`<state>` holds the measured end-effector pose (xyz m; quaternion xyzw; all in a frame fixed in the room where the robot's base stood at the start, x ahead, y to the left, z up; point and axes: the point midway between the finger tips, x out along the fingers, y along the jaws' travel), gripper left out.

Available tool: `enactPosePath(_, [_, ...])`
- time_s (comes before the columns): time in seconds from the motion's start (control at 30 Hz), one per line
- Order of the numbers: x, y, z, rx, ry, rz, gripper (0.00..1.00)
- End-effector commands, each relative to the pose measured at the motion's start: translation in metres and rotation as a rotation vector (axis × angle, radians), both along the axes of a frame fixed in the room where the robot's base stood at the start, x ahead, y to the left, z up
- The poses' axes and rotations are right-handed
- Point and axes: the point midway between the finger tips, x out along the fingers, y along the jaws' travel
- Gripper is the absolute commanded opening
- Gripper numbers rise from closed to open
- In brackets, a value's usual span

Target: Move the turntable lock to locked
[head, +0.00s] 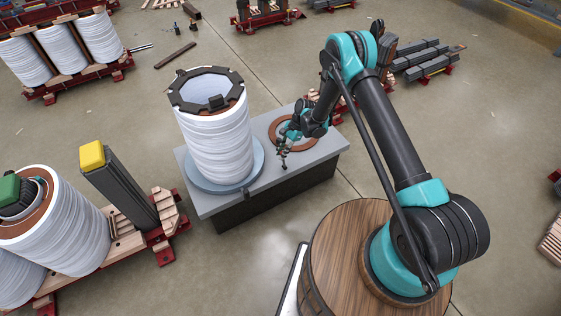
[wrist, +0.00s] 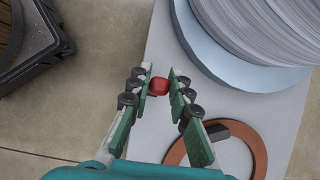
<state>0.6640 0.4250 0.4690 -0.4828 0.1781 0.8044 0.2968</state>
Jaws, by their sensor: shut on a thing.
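A light-blue turntable disc (head: 250,180) lies on a grey bench (head: 310,165) and carries a tall white wound coil (head: 215,145) standing upright. The disc's edge also shows at upper right in the wrist view (wrist: 205,60). A small red knob (wrist: 159,88), which looks like the turntable lock's handle, is between my fingertips beside the disc. My gripper (head: 283,160) points down at the bench's front side, right of the coil; it also shows in the wrist view (wrist: 159,80), shut on the knob. The knob's lower part and the lock's setting cannot be made out.
A brown ring (head: 271,134) lies on the bench behind my gripper. At left, a rack holds more coils (head: 65,225) and a yellow-topped dark column (head: 115,180). Dark bars (head: 420,60) lie at the back right. The floor before the bench is clear.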

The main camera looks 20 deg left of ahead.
Motion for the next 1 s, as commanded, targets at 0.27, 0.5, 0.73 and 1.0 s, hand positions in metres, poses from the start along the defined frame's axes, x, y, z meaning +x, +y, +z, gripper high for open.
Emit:
enactPosePath(0.27, [0.016,-0.013,0.0,-0.001,-0.003,-0.003,0.0])
enactPosePath(0.5, [0.021,-0.018,0.001,-0.002,-0.003,-0.001,0.0])
enactPosePath(0.73, [0.021,-0.018,0.001,-0.002,-0.003,-0.001,0.0])
enactPosePath(1.0, [0.029,-0.025,-0.001,-0.002,-0.003,-0.001,0.0])
